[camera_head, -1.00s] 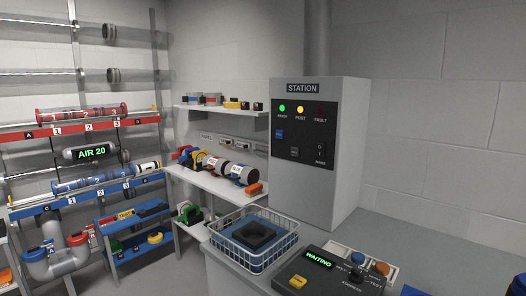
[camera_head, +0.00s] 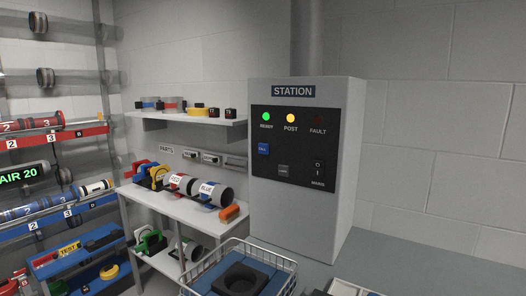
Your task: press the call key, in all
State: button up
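The grey station box (camera_head: 350,165) stands on the bench against the back wall, with a sign reading STATION and a black front panel (camera_head: 297,185). The blue key (camera_head: 263,149) at the panel's left looks like the call key; its small lettering is blurred. A dark grey key (camera_head: 283,170) sits lower to its right, and a black MAINS switch (camera_head: 318,172) is at the right. The READY lamp (camera_head: 266,116) glows green and the POST lamp (camera_head: 291,119) glows yellow. The FAULT lamp (camera_head: 319,118) is dark. My gripper is not in view.
A wire basket (camera_head: 262,247) with a blue and black insert stands on the bench in front of the station. Shelves with tube parts (camera_head: 205,190) are left of it. The bench right of the station (camera_head: 430,262) looks clear. A tube rack (camera_head: 90,130) is at far left.

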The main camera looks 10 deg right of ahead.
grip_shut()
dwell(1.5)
